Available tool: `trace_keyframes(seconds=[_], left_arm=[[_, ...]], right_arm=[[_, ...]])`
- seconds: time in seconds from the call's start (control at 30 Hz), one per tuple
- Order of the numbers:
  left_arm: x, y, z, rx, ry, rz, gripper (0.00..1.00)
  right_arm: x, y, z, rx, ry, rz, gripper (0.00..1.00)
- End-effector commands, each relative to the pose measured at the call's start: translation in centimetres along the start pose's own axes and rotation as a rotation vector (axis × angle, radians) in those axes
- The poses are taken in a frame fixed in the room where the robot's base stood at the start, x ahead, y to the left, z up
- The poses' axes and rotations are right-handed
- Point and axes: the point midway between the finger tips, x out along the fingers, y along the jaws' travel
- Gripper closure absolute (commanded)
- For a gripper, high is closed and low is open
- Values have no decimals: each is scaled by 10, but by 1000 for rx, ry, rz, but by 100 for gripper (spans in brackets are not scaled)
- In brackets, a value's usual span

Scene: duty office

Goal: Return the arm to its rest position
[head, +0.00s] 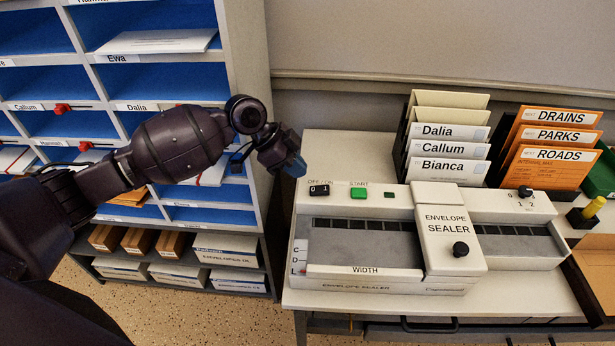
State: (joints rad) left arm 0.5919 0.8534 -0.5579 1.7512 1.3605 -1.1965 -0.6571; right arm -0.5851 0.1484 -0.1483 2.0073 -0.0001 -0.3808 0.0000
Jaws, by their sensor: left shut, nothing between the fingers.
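My left arm comes in from the left and reaches across the front of the pigeonhole shelf. My left gripper (292,168) is at the arm's end, just left of the envelope sealer's back left corner, above the table edge. Its fingertips are blue and shut, with nothing between them. My right gripper is not in view. The arm hides part of the shelf behind it.
The envelope sealer (365,287) stands on a white table (345,146). White folders (447,147) and orange folders (549,153) stand behind it. The blue-lined shelf (247,45) is at left. Wall space above the table is clear.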

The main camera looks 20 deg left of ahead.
Motion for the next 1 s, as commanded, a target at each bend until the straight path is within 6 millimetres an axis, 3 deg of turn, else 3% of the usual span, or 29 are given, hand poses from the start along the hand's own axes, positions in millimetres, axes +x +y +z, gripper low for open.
trace_keyframes(seconds=[0.1,0.23,0.57,0.77,1.0], left_arm=[[-25,-1,2,-1,-4,-7,100],[-43,-1,4,-2,-6,-7,100],[-60,-1,6,-3,-7,-7,100],[-46,12,12,-16,-16,1,100],[8,72,41,-97,-54,-8,100]], right_arm=[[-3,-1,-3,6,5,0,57],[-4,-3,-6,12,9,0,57],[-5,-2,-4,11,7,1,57],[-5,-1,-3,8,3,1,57],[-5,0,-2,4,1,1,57]])
